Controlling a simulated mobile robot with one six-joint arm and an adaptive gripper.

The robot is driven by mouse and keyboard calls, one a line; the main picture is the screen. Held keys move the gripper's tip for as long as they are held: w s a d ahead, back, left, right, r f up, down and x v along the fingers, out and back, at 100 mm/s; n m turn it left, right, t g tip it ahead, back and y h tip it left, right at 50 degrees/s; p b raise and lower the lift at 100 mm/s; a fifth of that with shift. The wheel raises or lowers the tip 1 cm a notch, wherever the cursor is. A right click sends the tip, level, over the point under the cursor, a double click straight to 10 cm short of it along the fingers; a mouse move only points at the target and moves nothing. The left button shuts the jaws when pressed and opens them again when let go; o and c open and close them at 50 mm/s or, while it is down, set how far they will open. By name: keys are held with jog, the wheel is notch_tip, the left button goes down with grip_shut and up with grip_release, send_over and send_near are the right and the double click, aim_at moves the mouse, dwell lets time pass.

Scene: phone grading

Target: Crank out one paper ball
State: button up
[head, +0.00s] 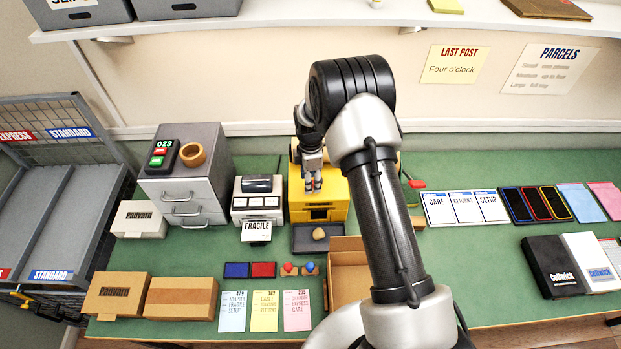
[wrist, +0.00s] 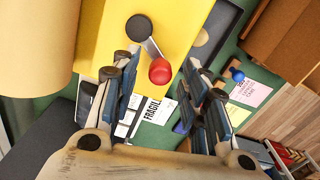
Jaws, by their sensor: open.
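The yellow machine (head: 318,207) stands on the green table, with a dark tray (head: 304,246) at its front. A small tan lump (head: 319,234) lies in that tray. In the wrist view the machine's yellow surface (wrist: 115,35) carries a crank with a dark pivot, a grey arm (wrist: 149,47) and a red ball knob (wrist: 160,71). My gripper (head: 313,187) is open over the machine. In the wrist view the red knob shows between its two fingers; I cannot tell whether they touch it. The crank is hidden behind my gripper in the head view.
A label printer (head: 257,206) with a FRAGILE label stands close to the left of the machine. An open cardboard box (head: 346,258) is in front on the right, partly behind my arm. Coloured cards (head: 264,312) lie at the front edge. Phone boxes (head: 551,268) are at right.

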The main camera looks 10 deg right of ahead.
grip_shut()
dwell(0.6)
